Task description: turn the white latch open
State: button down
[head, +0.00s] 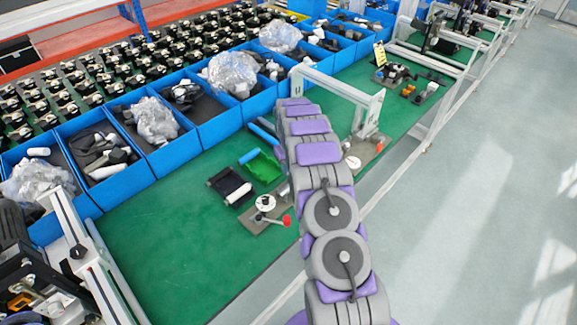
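I cannot tell for sure which part is the white latch. A white round piece (265,203) sits on a small metal plate on the green bench, with a lever and red knob (286,220) beside it. A similar white round piece (353,162) is on another plate, to the right of my arm. My purple and grey arm reaches up the middle of the head view, over the bench. Its far end is above the bench near the white frame. My gripper's fingers do not show, so their opening and any contact are hidden.
The green bench top (150,255) is clear at the front left. Blue bins (213,122) with bagged parts line its back. A white upright frame (340,84) stands just right of my arm. A black holder (231,188) and green tray (262,166) lie left of it.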

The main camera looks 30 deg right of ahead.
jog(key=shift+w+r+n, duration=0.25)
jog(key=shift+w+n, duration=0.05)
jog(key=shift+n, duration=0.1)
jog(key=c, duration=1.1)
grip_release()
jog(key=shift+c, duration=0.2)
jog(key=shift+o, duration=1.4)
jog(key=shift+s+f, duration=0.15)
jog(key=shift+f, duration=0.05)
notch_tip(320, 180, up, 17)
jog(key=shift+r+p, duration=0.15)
jog(key=shift+p, duration=0.3)
